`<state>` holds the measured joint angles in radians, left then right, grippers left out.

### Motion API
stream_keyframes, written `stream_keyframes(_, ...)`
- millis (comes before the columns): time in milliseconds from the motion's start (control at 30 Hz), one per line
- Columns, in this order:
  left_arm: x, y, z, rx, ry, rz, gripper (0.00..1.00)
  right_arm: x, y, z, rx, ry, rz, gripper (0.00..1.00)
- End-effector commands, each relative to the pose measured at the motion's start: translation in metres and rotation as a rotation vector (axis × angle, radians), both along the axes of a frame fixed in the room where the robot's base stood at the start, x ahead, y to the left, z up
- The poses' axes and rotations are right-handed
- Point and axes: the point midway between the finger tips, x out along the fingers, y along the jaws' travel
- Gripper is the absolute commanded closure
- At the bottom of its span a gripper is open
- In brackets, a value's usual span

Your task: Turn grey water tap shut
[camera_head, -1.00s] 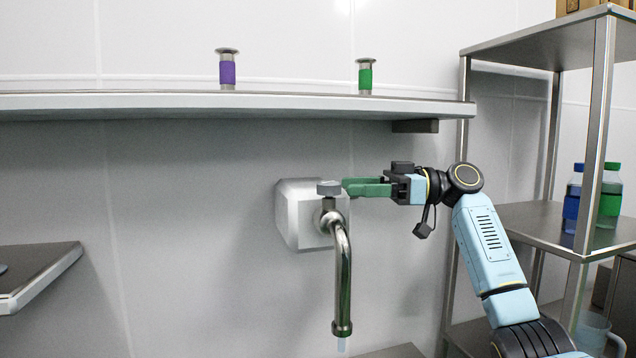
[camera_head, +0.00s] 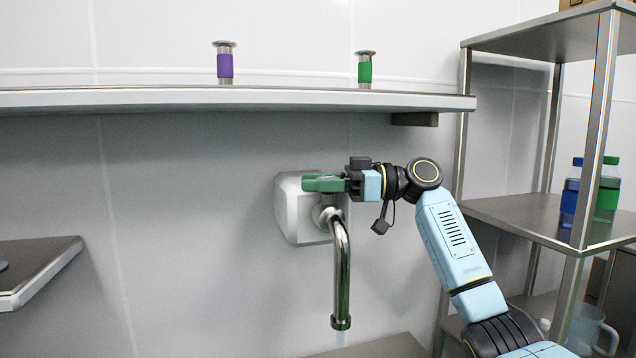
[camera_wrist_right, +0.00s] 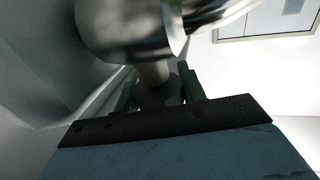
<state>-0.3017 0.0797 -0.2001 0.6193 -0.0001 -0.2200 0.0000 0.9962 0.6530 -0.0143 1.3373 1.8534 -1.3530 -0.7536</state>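The grey water tap (camera_head: 341,270) is a curved metal pipe coming from a pale wall box (camera_head: 291,215). A faint pale stream (camera_head: 340,338) shows under its spout. My right gripper (camera_head: 322,183), with green fingers, reaches in from the right at the top of the tap and hides the handle in the head view. In the right wrist view the tap's shiny body (camera_wrist_right: 130,30) fills the top, and its stem lies between the two fingers (camera_wrist_right: 158,92). The fingers stand apart, one on each side; contact is not clear. My left gripper is not in view.
A wall shelf (camera_head: 200,98) above holds a purple-banded tap (camera_head: 225,66) and a green-banded tap (camera_head: 364,70). A metal rack (camera_head: 520,212) at right carries a blue bottle (camera_head: 570,195) and a green bottle (camera_head: 608,192). A shelf corner (camera_head: 40,262) juts in at left.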

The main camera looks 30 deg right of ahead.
Motion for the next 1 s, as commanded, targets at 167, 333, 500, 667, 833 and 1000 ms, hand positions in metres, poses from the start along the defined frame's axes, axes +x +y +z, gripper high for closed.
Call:
stream_keyframes(167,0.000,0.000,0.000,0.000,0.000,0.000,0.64,0.000,0.000,0.000,0.000,0.000,0.000,0.82)
stream_keyframes(333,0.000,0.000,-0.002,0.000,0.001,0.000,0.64,0.000,-0.001,0.000,0.001,0.000,-0.015,0.82)
stream_keyframes(500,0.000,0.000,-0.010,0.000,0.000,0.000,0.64,0.000,-0.001,-0.001,-0.001,-0.003,-0.078,0.82)
stream_keyframes(667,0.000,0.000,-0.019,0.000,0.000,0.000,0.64,0.002,-0.002,-0.002,-0.001,-0.004,-0.180,0.82)
stream_keyframes(833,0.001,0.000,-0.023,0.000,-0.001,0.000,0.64,0.003,-0.003,-0.001,-0.002,-0.004,-0.301,0.82)
stream_keyframes(1000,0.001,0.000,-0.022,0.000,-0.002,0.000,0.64,0.005,-0.005,0.000,-0.004,-0.003,-0.407,0.82)
